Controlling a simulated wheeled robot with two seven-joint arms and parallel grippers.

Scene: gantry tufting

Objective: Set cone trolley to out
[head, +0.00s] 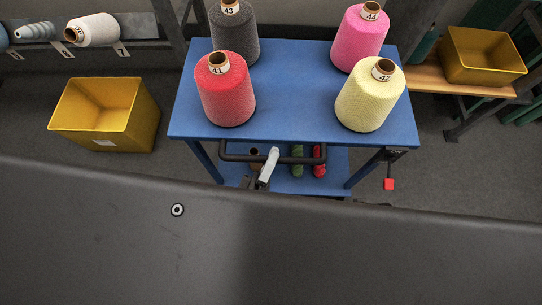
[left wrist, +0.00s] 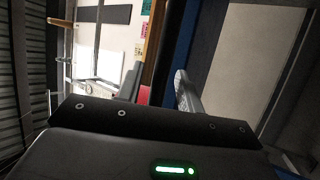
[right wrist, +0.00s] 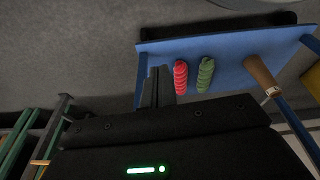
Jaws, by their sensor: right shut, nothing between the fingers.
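The cone trolley (head: 290,90) is a blue two-deck cart. On its top stand a red cone (head: 226,95), a grey cone (head: 234,35), a pink cone (head: 358,42) and a yellow cone (head: 370,104). A black handle bar (head: 235,158) runs along its near side. My left gripper (head: 269,164) is at that bar, one pale finger crossing it.
The lower shelf holds red yarn (right wrist: 181,80), green yarn (right wrist: 205,75) and a brown tube (right wrist: 262,74). A yellow bin (head: 105,112) is on the floor at left; another (head: 482,55) is on a wooden bench (head: 440,80) at right. A red tag (head: 389,184) hangs at the trolley's right side.

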